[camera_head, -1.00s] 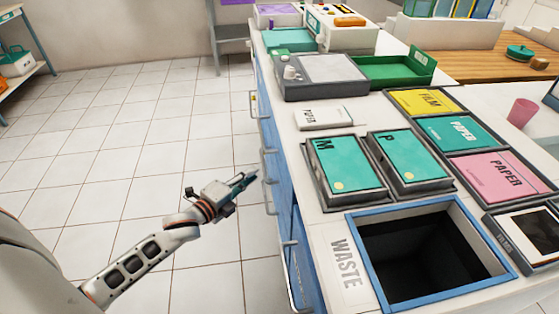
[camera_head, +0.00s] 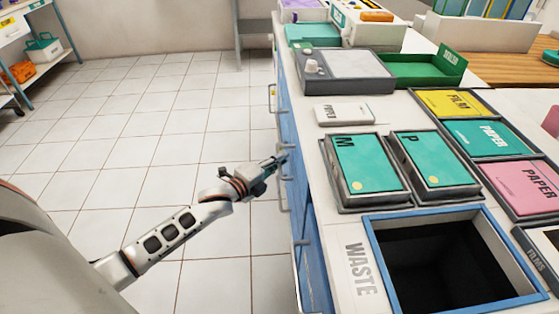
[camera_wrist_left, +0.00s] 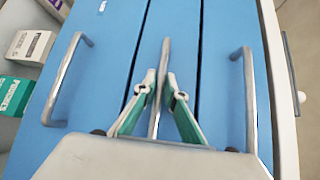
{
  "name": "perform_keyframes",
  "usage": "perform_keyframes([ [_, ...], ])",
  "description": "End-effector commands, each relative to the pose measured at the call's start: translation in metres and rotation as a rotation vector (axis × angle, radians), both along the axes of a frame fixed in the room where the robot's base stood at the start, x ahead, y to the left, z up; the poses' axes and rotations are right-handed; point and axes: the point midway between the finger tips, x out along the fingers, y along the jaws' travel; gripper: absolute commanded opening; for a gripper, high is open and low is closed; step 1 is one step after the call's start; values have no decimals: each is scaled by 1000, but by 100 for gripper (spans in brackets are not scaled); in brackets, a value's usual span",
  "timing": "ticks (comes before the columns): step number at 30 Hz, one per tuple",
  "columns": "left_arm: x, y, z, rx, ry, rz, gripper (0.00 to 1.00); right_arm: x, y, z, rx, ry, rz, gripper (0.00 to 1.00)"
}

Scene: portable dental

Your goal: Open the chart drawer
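The blue drawer fronts line the counter's left side, and all look shut. In the left wrist view, three metal bar handles show: left (camera_wrist_left: 66,80), middle (camera_wrist_left: 162,75) and right (camera_wrist_left: 249,95). The middle handle is on a narrow blue front (camera_wrist_left: 182,35) between two dark seams. My left gripper (camera_head: 279,160) is at the drawer fronts; the wrist view also shows it (camera_wrist_left: 162,77). I see no label naming the chart drawer. My right gripper is out of view.
The countertop holds green M (camera_head: 367,165) and P (camera_head: 433,160) boxes, a grey device (camera_head: 350,66) and a blue-rimmed waste opening (camera_head: 378,245). Another handle (camera_head: 303,242) sticks out nearer me. Tiled floor (camera_head: 150,120) to the left is clear.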

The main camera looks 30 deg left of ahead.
Motion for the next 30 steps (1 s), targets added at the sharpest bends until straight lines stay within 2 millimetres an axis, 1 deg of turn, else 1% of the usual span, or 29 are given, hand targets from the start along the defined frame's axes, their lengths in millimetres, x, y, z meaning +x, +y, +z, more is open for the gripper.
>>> perform_keyframes([
  [8, -1, 1, 0, 0, 0, 0, 0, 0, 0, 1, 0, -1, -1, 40],
  [11, -4, 4, 0, 2, 1, 0, 0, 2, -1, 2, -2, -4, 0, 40],
  [14, -9, 13, 1, 4, 0, 1, 0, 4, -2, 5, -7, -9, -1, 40],
  [17, -18, 25, 3, 4, -1, 0, 0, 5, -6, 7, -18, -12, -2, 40],
  [20, -32, 43, 3, 5, 0, 1, 0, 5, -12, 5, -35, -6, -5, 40],
  [23, -47, 64, 3, 6, 0, 1, 0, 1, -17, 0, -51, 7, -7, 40],
  [27, -71, 95, 2, 4, 1, 2, 0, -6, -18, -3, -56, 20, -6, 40],
  [30, -89, 117, 1, 4, 2, 1, 0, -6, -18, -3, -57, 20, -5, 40],
])
